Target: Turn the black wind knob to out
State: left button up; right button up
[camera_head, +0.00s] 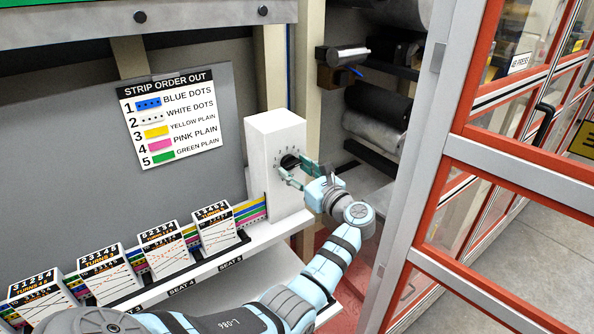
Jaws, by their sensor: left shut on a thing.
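The black knob (289,161) is on the front face of a white box (277,132), with small dial marks around it. Its lettering is too small to read. My left gripper (296,171) is at the dial, its green-tipped fingers shut on the black knob and covering part of it. Which mark the knob points to cannot be told. My right gripper is not in view.
A white ledge (262,246) carries several numbered cards in seats left of the box. A "STRIP ORDER OUT" sign (174,117) hangs on the grey panel behind. Dark rollers (378,118) stand right of the box. A red-and-white framed glass door (500,150) stands at the right.

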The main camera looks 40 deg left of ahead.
pick_arm(q)
jog(key=shift+f+m, duration=0.15)
jog(key=shift+m, duration=0.15)
jog(key=o, duration=1.2)
jog(key=shift+c, duration=0.2)
jog(key=shift+d, duration=0.1)
jog(key=v, duration=0.7)
jog(key=shift+d, duration=0.25)
jog(key=shift+s+a, duration=0.1)
jog(key=shift+a, duration=0.05)
